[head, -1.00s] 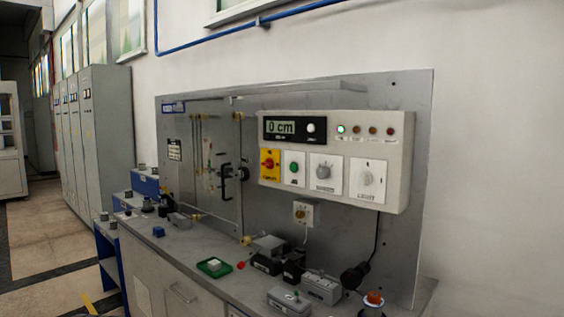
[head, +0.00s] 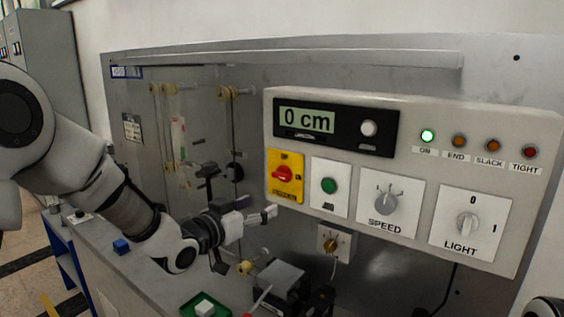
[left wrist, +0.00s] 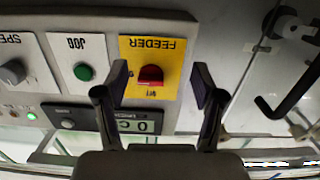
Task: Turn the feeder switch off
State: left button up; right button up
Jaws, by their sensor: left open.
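The feeder switch (head: 284,174) is a red rotary knob on a yellow plate at the left end of the control panel. In the left wrist view the knob (left wrist: 150,76) and the word FEEDER show upside down. I cannot read the knob's setting clearly. My left gripper (head: 258,213) is open and empty, below and left of the switch in the head view. In the left wrist view its two fingers (left wrist: 163,84) stand on either side of the knob, apparently apart from it. My right gripper is not in view.
The control panel (head: 520,130) has a display reading 0 cm and a lit green ON lamp (head: 428,135). A green button (head: 329,186), a SPEED knob (head: 385,201) and a LIGHT knob (head: 467,223) sit right of the switch. A green tray (head: 190,308) lies on the bench below.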

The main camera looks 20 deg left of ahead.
aim_at(278, 175)
pick_arm(q)
notch_tip(278, 175, up, 7)
jog(key=s+d, duration=0.1)
jog(key=s, duration=0.1)
jog(key=shift+t, duration=0.4)
jog(key=p+x, duration=0.1)
jog(key=x, duration=0.1)
jog(key=f+p+x, duration=0.1)
jog(key=x, duration=0.2)
jog(key=p+x, duration=0.1)
jog(key=x, duration=0.1)
jog(key=shift+w+a+f, duration=0.3)
jog(key=shift+w+a, duration=0.05)
jog(key=shift+w, duration=0.05)
jog(key=shift+w+d, duration=0.15)
jog(key=shift+w, duration=0.1)
jog(key=shift+s+d+r, duration=0.2)
jog(key=shift+s, duration=0.15)
jog(key=shift+w+f, duration=0.1)
jog(key=shift+w, duration=0.05)
jog(key=c, duration=1.1)
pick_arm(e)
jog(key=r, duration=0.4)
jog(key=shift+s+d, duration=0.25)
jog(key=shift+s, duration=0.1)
